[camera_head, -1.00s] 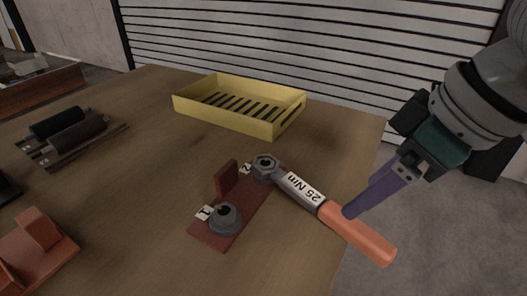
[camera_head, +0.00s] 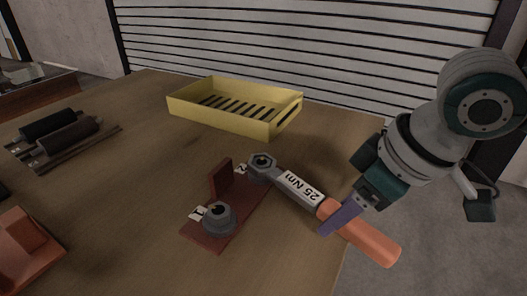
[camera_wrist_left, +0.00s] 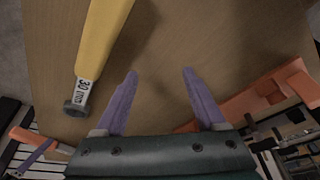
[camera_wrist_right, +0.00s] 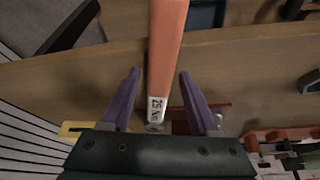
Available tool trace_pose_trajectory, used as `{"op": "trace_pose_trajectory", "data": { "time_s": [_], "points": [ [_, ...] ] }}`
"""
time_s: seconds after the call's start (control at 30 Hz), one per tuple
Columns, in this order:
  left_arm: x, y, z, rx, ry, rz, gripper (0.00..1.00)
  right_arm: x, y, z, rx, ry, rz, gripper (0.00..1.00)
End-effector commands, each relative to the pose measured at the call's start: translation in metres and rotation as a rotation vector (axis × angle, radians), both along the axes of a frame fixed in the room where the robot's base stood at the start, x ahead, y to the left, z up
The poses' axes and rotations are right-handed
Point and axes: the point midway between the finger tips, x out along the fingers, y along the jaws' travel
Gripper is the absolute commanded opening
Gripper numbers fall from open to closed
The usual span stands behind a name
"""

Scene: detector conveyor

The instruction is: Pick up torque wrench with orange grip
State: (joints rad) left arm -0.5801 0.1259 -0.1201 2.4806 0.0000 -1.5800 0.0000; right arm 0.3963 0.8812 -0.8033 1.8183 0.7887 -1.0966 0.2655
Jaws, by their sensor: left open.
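The torque wrench (camera_head: 300,189) has an orange grip (camera_head: 362,236), a white "25 Nm" label and a ring head. Its head sits over the post marked 2 on a red-brown stand, and its grip sticks out past the table edge. My right gripper (camera_head: 338,214) is at the grip's upper part, near the label. In the right wrist view my right gripper (camera_wrist_right: 158,90) is open, with the orange grip (camera_wrist_right: 167,40) running between its fingers and a gap on each side. In the left wrist view my left gripper (camera_wrist_left: 160,80) is open and empty.
The stand (camera_head: 208,242) has a second grey post (camera_head: 217,217) marked 1. A yellow slotted tray (camera_head: 235,118) stands behind it. Dark cylinders (camera_head: 65,133) lie at left.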

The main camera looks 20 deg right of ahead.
Motion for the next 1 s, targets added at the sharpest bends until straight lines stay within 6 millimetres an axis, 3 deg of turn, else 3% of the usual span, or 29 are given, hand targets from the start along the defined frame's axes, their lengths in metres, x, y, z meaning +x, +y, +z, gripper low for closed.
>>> {"op": "trace_pose_trajectory", "data": {
  "time_s": [0.07, 0.5, 1.0],
  "points": [
    [-0.0001, 0.0, 0.0, 0.0, 0.0, 0.0, 0.72, -0.0001, -0.0001, 0.0001, 0.0, 0.0, 0.0, 0.51],
    [-0.0002, -0.0011, -0.0001, -0.004, 0.001, 0.003, 0.72, -0.0002, -0.0001, 0.0001, 0.0, 0.0, 0.0, 0.02],
    [0.0, -0.0026, -0.0001, -0.011, 0.001, 0.007, 0.72, -0.0002, 0.0, 0.0001, 0.0, 0.0, 0.0, 0.0]
  ]
}}
